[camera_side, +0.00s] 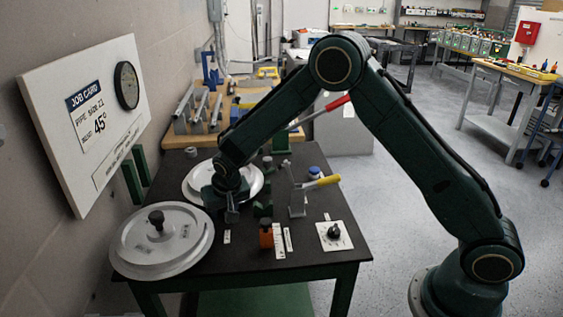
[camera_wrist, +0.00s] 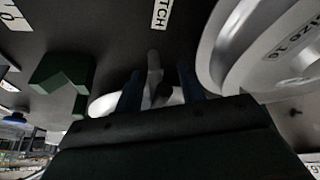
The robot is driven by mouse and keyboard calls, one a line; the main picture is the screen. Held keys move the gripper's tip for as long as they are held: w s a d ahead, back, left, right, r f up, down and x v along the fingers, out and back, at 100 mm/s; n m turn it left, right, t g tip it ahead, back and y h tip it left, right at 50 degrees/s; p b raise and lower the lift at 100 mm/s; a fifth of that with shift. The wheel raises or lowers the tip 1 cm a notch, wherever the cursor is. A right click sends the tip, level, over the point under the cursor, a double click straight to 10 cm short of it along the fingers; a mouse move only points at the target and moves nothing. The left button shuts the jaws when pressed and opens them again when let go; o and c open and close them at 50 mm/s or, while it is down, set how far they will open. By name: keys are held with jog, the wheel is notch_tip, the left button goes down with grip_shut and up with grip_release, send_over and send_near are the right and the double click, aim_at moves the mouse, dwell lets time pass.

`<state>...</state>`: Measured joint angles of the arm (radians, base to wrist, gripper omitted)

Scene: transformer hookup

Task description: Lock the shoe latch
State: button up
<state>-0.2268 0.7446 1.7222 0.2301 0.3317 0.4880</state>
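My gripper (camera_side: 232,210) points down at the left-middle of the dark table, between the two round plates. In the wrist view, my gripper's two bluish fingers (camera_wrist: 161,85) are apart. A grey upright piece (camera_wrist: 154,65), which looks like the latch handle, stands between them with a gap on either side. A label ending in "TCH" (camera_wrist: 160,14) lies on the table near it, and a small white label (camera_side: 227,237) shows there in the side view. The handle's lower part and its lock position cannot be made out. A green notched block (camera_wrist: 62,72) is beside the fingers.
A large round plate with a black knob (camera_side: 160,246) lies at the front left. Another pale disc (camera_side: 250,186) is behind my gripper. A yellow-handled lever clamp (camera_side: 298,200), an orange block (camera_side: 266,236) and a dial plate (camera_side: 334,238) stand to the right.

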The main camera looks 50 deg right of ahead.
jog(key=shift+r, duration=0.1)
jog(key=v, duration=1.3)
jog(key=shift+s+r, duration=0.25)
jog(key=shift+r, duration=0.1)
jog(key=s+d+r+n+y, duration=0.1)
jog(key=s+d+r, duration=0.2)
jog(key=s+r, duration=0.4)
jog(key=s+d+r+n, duration=0.1)
jog(key=s+d+r, duration=0.35)
jog(key=s, duration=0.45)
jog(key=s+d+n+t, duration=0.1)
jog(key=s+n, duration=0.1)
jog(key=s, duration=1.4)
jog(key=shift+y, duration=0.3)
jog(key=shift+s, duration=0.1)
